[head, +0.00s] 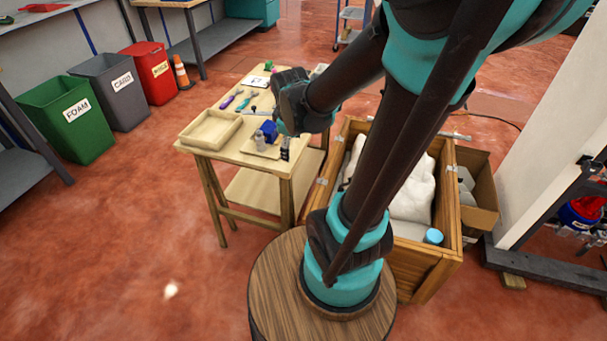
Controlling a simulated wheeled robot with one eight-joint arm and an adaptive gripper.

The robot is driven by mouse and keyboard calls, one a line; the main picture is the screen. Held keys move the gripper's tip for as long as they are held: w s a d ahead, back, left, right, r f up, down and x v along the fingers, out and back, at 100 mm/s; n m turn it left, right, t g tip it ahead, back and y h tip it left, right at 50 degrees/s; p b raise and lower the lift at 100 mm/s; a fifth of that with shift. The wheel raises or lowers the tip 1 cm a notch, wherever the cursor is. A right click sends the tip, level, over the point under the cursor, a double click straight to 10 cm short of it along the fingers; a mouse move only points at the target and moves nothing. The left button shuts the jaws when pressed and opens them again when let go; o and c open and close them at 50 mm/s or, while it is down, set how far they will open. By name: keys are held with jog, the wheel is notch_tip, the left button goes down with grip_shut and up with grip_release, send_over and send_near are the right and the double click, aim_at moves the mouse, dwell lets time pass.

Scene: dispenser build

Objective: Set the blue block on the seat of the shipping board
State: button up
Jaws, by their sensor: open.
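The blue block (269,130) shows at the right front part of the small wooden table, just left of my gripper. It is small, and I cannot tell whether it rests on the pale board (251,149) beneath or stands above it. That board lies flat near the table's front right corner and looks like the shipping board; its seat cannot be made out. My gripper (283,143) points down over this corner, close beside the block, and is open. My wrist and forearm hide part of the area behind it. Whether a finger touches the block cannot be told.
A shallow wooden tray (211,144) sits on the table's left. Purple and blue tools (233,101) lie behind it. A wooden crate (422,263) with white bags stands right of the table. Green, grey and red bins stand at the left. The floor in front is clear.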

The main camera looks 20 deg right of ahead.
jog(key=s+f+m, duration=0.4)
jog(key=s+m, duration=0.5)
jog(key=m, duration=0.1)
jog(key=shift+s+d+f+m+y, duration=0.15)
jog(key=shift+s+d+m+y, duration=0.2)
jog(key=shift+d+y, duration=0.1)
dwell(0.3)
